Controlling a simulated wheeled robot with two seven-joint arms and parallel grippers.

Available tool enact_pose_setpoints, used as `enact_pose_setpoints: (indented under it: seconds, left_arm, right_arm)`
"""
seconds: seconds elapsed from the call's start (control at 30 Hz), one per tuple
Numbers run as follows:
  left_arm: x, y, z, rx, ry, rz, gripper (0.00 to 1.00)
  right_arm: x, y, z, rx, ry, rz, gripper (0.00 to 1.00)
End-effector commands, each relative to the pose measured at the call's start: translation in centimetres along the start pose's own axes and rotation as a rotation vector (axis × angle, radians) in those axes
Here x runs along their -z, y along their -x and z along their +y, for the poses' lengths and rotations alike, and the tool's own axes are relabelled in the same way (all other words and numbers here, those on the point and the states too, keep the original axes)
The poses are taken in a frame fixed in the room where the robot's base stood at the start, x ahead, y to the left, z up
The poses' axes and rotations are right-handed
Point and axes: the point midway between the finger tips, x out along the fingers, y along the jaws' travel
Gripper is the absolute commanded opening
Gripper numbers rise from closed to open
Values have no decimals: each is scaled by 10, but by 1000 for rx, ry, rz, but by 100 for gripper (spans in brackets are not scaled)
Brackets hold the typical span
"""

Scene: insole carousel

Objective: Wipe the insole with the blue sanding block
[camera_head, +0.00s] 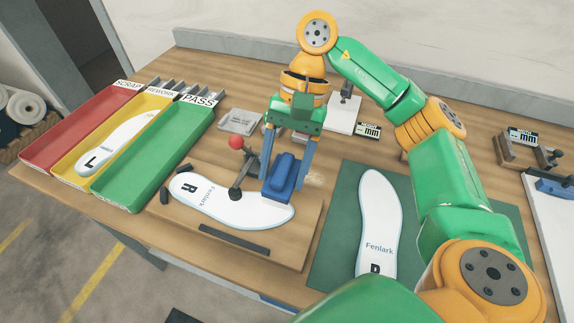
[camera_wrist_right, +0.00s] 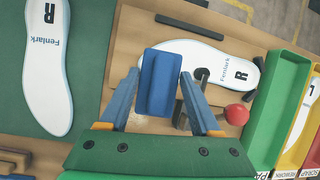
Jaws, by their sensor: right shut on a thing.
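A white insole marked R (camera_head: 222,200) lies on a wooden board, its toe end to the right in the head view. It also shows in the right wrist view (camera_wrist_right: 215,62). A red-knobbed clamp (camera_head: 237,143) stands at its middle, arm over it. My right gripper (camera_head: 283,186) is shut on the blue sanding block (camera_head: 284,170), which sits over the insole's right end; the block also shows in the right wrist view (camera_wrist_right: 160,82). Whether the block touches the insole cannot be told. My left gripper is not in view.
Red, yellow and green trays (camera_head: 155,160) stand at the left; the yellow one holds an insole marked L (camera_head: 112,148). Another R insole (camera_head: 378,215) lies on a green mat (camera_head: 337,235) at the right. Dark stops (camera_head: 234,240) edge the board. Gauges (camera_head: 367,131) stand behind.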

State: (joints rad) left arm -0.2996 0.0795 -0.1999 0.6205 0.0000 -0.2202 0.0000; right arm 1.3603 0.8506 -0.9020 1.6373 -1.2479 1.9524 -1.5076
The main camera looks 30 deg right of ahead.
Motion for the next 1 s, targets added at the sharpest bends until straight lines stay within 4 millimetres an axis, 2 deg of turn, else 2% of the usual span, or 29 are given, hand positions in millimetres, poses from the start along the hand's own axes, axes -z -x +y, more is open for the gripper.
enact_pose_setpoints:
  seconds: [0.03, 0.23, 1.0]
  left_arm:
    - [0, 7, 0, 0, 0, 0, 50]
    - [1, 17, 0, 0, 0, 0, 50]
    - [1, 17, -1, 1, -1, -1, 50]
  right_arm:
    - [-5, 7, -2, 1, 1, 0, 0]
    - [-15, 17, -6, 1, 0, 0, 0]
    - [-15, 18, -6, 9, -20, 2, 0]
